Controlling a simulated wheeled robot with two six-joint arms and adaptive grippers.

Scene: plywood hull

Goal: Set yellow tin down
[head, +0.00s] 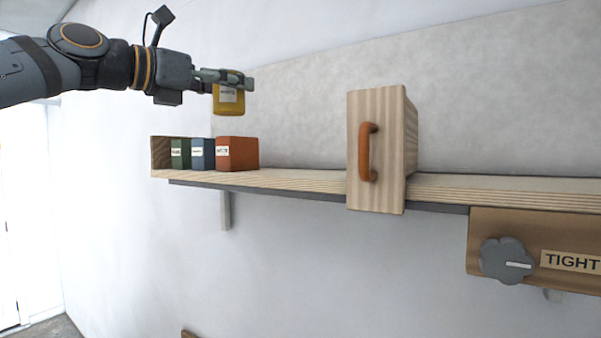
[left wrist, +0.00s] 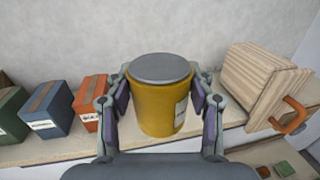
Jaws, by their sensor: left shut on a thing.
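The yellow tin (head: 229,99) has a grey lid and a pale label. My left gripper (head: 222,80) is shut on it and holds it upright in the air, above the orange box at the shelf's left part. In the left wrist view the yellow tin (left wrist: 160,105) sits between the two fingers of my left gripper (left wrist: 160,100), with the shelf behind and below it. The wooden shelf (head: 290,182) runs along the wall. My right gripper is in neither view.
On the shelf stand a green box (head: 180,153), a blue box (head: 202,153) and an orange box (head: 240,154). A wooden block with an orange handle (head: 380,150) stands further right. The shelf between orange box and block is bare. A grey knob (head: 505,260) sits below the shelf.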

